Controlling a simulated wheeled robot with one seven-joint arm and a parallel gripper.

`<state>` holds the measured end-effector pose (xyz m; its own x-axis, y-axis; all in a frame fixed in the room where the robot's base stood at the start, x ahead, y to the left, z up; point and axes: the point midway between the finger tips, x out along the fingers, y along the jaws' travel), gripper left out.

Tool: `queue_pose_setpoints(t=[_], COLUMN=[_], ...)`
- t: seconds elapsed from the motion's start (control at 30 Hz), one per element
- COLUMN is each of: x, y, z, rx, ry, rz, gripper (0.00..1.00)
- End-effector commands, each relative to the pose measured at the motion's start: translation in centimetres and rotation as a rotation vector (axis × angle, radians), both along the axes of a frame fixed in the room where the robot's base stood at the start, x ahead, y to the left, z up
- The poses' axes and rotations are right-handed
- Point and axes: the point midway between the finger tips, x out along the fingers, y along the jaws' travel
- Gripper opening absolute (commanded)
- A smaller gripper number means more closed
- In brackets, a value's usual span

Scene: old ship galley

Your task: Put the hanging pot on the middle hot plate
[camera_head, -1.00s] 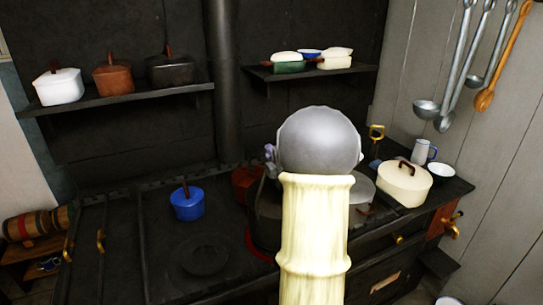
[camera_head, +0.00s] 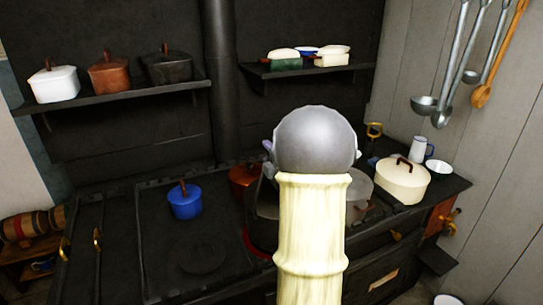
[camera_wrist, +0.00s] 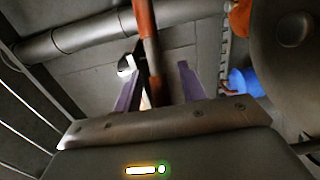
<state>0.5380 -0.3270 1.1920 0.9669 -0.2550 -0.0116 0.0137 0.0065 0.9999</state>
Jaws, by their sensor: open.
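A dark pot (camera_head: 264,203) stands on the stove around its middle, largely hidden behind my arm. A red-edged hot plate (camera_head: 256,243) shows at its lower left. I cannot tell whether the pot rests fully on the plate. In the wrist view my gripper (camera_wrist: 160,85) has its two purple-grey fingers apart. An orange-brown bar (camera_wrist: 145,45), perhaps a handle, runs between or just behind them; contact is unclear. In the head view the fingers are mostly hidden by the arm.
A blue pot (camera_head: 184,200) stands on the stove's left part, behind a bare dark plate (camera_head: 203,257). A copper pot (camera_head: 243,180) sits behind the dark pot. A cream pot (camera_head: 403,180) stands at right. Ladles (camera_head: 440,100) hang on the right wall.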

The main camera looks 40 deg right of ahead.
Motion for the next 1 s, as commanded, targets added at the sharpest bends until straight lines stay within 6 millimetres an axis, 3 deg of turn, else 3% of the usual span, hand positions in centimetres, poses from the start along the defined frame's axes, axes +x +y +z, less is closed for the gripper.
queue_pose_setpoints(t=[0.27, 1.0], x=[-2.4, -15.8], y=[0.5, 4.1], z=[0.1, 0.4], rx=[-0.004, -0.009], ry=[-0.005, -0.012], rz=[-0.002, -0.002], gripper=[0.41, 0.41])
